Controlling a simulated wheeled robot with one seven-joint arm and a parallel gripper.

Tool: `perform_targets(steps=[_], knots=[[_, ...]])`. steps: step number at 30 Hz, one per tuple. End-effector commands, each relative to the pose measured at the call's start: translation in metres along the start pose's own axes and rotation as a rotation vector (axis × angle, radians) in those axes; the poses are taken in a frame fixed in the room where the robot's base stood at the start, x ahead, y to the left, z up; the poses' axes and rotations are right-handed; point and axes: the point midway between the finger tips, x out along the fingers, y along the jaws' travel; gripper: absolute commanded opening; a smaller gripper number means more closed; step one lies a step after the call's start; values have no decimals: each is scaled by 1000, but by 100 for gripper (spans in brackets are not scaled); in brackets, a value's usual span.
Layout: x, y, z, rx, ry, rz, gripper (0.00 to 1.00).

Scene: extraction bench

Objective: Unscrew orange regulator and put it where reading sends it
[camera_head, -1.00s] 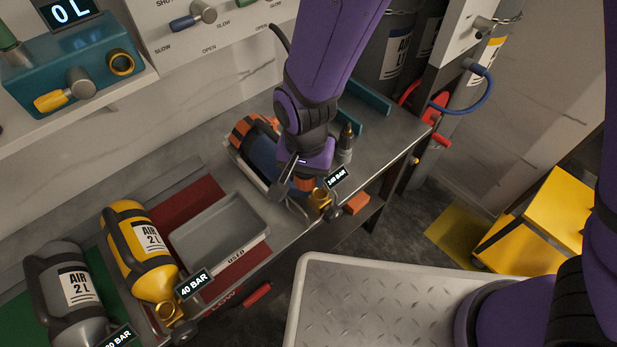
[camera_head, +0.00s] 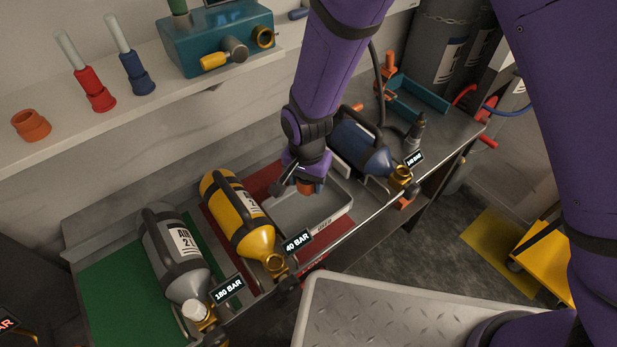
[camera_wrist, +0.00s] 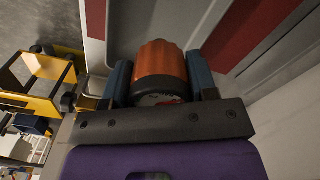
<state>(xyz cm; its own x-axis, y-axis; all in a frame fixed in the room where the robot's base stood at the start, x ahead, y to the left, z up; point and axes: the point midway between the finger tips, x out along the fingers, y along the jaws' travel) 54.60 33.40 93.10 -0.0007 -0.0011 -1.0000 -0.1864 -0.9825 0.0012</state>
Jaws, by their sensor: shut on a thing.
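The orange regulator (camera_wrist: 160,68) sits between my gripper's two blue fingers (camera_wrist: 160,85) in the wrist view. In the head view my gripper (camera_head: 306,185) points down over the grey tray marked USED (camera_head: 338,216), with the orange end of the regulator (camera_head: 308,188) showing below it. Whether the regulator touches the tray floor cannot be told. The blue cylinder (camera_head: 362,150) lies to the right, its brass valve (camera_head: 401,174) bare and its small BAR display (camera_head: 414,159) hard to read.
A yellow cylinder (camera_head: 238,217) shows 40 BAR on a red mat. A grey cylinder (camera_head: 172,252) shows 180 BAR on a green mat (camera_head: 115,290). A teal tray (camera_head: 420,95) is at the back right. The shelf above holds red (camera_head: 95,90) and blue (camera_head: 137,75) fittings.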

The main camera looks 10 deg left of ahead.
Motion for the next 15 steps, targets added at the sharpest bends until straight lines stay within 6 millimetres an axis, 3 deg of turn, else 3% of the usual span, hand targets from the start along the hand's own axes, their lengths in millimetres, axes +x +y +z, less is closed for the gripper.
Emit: perform_targets(steps=[15], knots=[[50, 0, 0, -1, 0, -1, 20]])
